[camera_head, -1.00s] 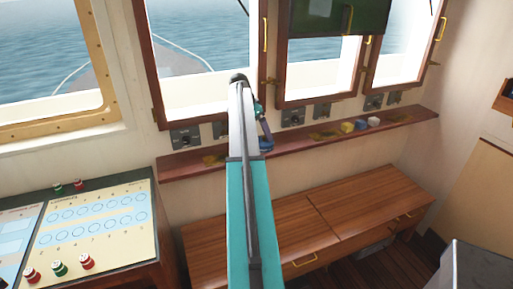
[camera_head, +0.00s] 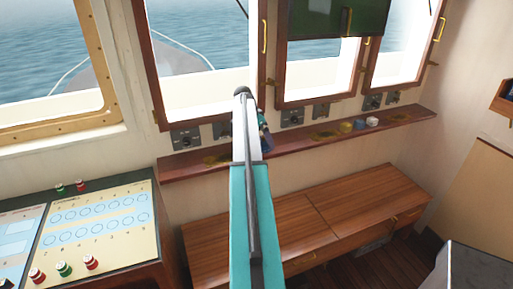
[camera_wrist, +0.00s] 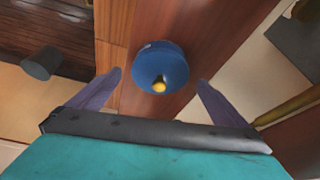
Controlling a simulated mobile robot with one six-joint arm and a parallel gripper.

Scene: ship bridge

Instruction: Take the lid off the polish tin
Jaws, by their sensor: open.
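The polish tin (camera_wrist: 160,65) shows in the wrist view as a round blue thing with a small yellow knob on the side facing the camera. It sits on the reddish-brown wooden shelf (camera_wrist: 205,25). My gripper (camera_wrist: 159,77) is open, with one dark finger to the left of the tin and one to the right, and a gap shows on both sides. Whether the fingertips are level with the lid I cannot tell.
Yellow, blue and white small items (camera_head: 372,121) stand on the shelf to the right. Yellowish patches lie on the shelf. Switch boxes (camera_head: 292,116) line the wall just above it. A wooden bench (camera_head: 350,205) is below, and a control console (camera_head: 95,225) is at the left.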

